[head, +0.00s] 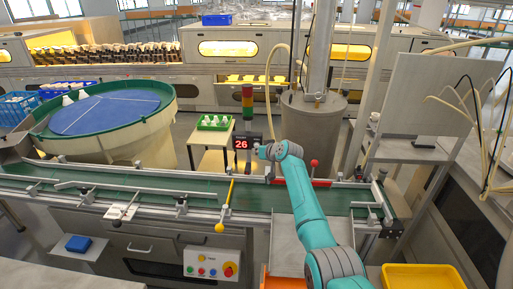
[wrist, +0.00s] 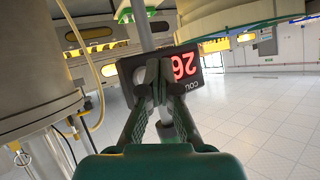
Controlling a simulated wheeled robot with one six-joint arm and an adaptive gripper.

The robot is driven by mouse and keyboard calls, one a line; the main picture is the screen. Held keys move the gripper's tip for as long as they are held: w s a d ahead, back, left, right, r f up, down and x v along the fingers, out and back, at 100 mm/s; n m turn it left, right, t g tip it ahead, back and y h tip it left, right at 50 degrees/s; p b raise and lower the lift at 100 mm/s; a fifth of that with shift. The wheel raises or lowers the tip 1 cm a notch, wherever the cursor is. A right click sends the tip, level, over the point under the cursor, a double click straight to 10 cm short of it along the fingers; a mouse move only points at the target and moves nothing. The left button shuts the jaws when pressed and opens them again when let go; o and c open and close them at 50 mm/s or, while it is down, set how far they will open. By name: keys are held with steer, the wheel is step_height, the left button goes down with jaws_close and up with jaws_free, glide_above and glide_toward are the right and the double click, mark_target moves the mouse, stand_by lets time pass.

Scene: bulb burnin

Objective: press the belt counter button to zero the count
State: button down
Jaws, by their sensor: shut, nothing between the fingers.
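The belt counter (head: 242,143) is a small dark box with a red display reading 26, on a post behind the conveyor belt. In the wrist view the counter (wrist: 187,69) appears upside down, close ahead. A pale round part (wrist: 140,75) on its face, probably the button, is partly hidden by my fingers. My gripper (head: 260,151) is at the right side of the counter in the head view. In the wrist view my gripper (wrist: 160,66) is shut and empty, its fingertips right in front of the counter's face. I cannot tell whether they touch it.
The green conveyor belt (head: 150,196) runs below my arm. A red-yellow-green signal tower (head: 247,101) stands behind the counter. A grey cylindrical tank (head: 312,125) stands close on the right. A green tray (head: 214,122) on a stand is to the left.

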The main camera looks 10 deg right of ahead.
steer(key=shift+w, duration=0.1)
steer(key=shift+w+d, duration=0.15)
steer(key=shift+w, duration=0.15)
steer(key=shift+w+d, duration=0.1)
steer(key=shift+w, duration=0.25)
stand_by(0.8)
stand_by(0.4)
steer(key=shift+s+a, duration=0.25)
steer(key=shift+s, duration=0.5)
steer(key=shift+s, duration=0.1)
steer(key=shift+s+a, duration=0.25)
steer(key=shift+s, duration=0.5)
steer(key=shift+s+a, duration=0.25)
steer(key=shift+s, duration=0.55)
steer(key=shift+s+a, duration=0.25)
steer(key=shift+s, duration=0.5)
steer(key=shift+a, duration=0.1)
